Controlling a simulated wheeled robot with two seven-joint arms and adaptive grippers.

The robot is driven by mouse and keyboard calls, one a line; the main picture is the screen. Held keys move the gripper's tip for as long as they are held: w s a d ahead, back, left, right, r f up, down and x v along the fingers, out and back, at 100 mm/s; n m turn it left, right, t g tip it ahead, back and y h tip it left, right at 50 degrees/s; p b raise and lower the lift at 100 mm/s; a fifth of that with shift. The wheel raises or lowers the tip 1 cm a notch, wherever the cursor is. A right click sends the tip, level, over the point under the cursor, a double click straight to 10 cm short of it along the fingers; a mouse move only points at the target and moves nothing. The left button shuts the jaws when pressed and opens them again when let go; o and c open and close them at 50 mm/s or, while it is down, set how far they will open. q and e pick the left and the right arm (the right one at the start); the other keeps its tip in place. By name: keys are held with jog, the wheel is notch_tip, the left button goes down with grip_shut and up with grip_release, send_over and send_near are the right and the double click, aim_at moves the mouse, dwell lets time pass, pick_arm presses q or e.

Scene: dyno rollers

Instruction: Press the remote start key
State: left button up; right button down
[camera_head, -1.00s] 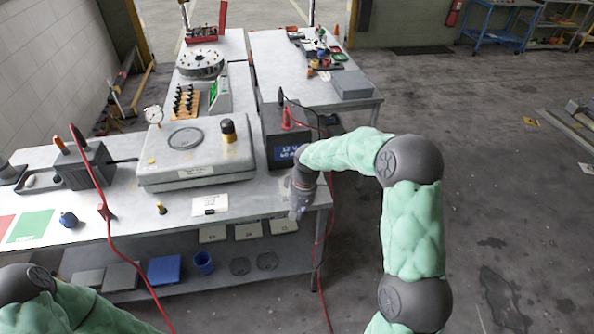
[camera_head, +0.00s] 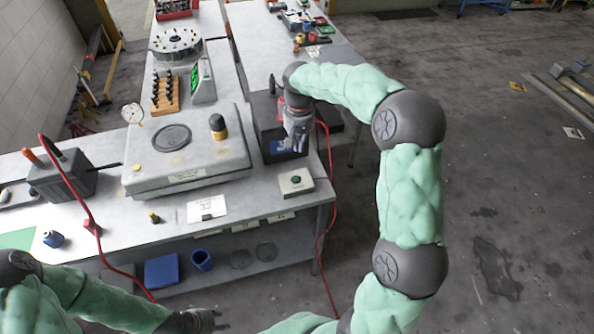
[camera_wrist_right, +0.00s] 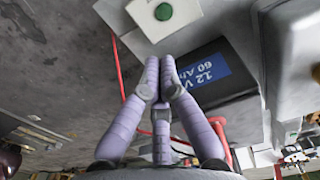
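A pale square box with a round green button, which looks like the remote start key (camera_head: 296,181), lies on the near right corner of the bench. It also shows at the top of the right wrist view (camera_wrist_right: 164,14). My right gripper (camera_head: 297,145) is beyond the box in the head view, above the front of the dark battery (camera_head: 267,125). In the right wrist view its fingers (camera_wrist_right: 160,62) are together and empty, apart from the button. My left gripper (camera_head: 212,319) is low at the bottom edge, in front of the bench; its fingers are too small to judge.
A grey case (camera_head: 195,165) with a black-and-brass knob stands left of the battery. A white label card (camera_head: 206,208) lies left of the key. A red cable (camera_head: 329,190) hangs off the bench's right side. Bare bench (camera_head: 250,205) lies between the card and the key.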

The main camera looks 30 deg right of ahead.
aim_at(298, 178)
notch_tip(298, 178, down, 14)
jog(key=b, duration=0.3)
jog(key=shift+w, duration=0.1)
jog(key=shift+f, duration=0.1)
dwell(0.4)
